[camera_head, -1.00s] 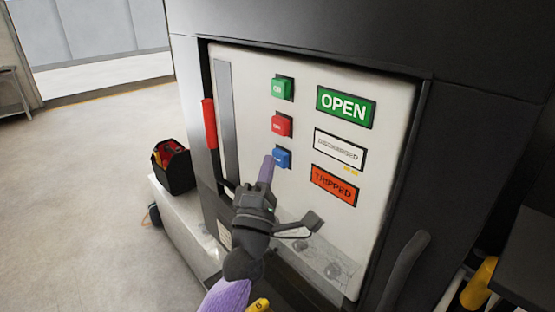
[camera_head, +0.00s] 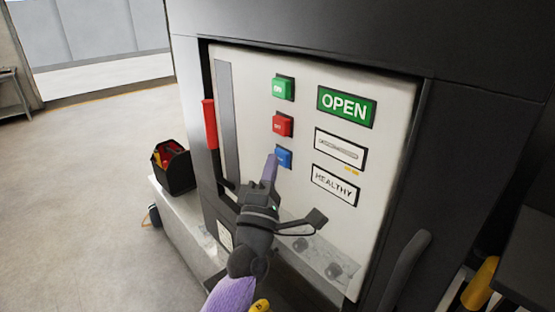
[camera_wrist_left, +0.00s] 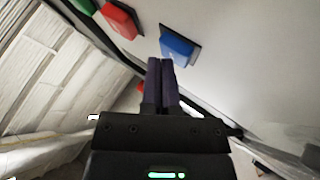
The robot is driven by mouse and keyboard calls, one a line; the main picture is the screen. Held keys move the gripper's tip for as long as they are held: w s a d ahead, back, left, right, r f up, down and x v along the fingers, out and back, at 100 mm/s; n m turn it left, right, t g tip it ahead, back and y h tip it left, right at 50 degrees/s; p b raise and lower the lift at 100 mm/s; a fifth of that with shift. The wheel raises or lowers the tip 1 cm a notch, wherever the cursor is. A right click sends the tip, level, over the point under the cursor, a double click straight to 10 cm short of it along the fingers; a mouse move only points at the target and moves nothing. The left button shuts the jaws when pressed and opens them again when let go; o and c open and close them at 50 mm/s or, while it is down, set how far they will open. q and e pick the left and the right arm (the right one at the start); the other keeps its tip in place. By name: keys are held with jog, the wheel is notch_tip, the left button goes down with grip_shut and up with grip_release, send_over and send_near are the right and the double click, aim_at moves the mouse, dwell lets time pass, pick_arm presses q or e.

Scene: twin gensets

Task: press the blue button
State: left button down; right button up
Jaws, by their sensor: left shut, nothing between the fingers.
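The blue button (camera_head: 283,158) is the lowest of a column of three on the pale panel (camera_head: 390,110). My left gripper (camera_head: 271,160) is shut and empty, its purple fingertips at the left edge of the blue button in the head view. In the left wrist view the blue button (camera_wrist_left: 177,47) lies just beyond the shut fingertips (camera_wrist_left: 161,63). I cannot tell whether they touch it. Above it are the red button (camera_head: 282,125) and the green button (camera_head: 283,88). My right gripper is not in view.
A green OPEN sign (camera_head: 345,107), a pale sign (camera_head: 340,149) and a white HEALTHY sign (camera_head: 335,185) sit right of the buttons. A red handle (camera_head: 209,124) is at the panel's left. A black tool bag (camera_head: 174,170) stands on a pale ledge, left of the cabinet.

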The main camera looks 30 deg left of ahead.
pick_arm(q)
jog(key=shift+s, duration=0.1)
dwell(0.4)
jog(key=shift+s+a, duration=0.3)
jog(key=shift+s, duration=0.35)
jog(key=s, duration=0.1)
jog(key=s+a+p, duration=0.1)
jog(key=s, duration=0.1)
jog(key=s+a, duration=0.1)
jog(key=shift+s, duration=0.3)
dwell(0.5)
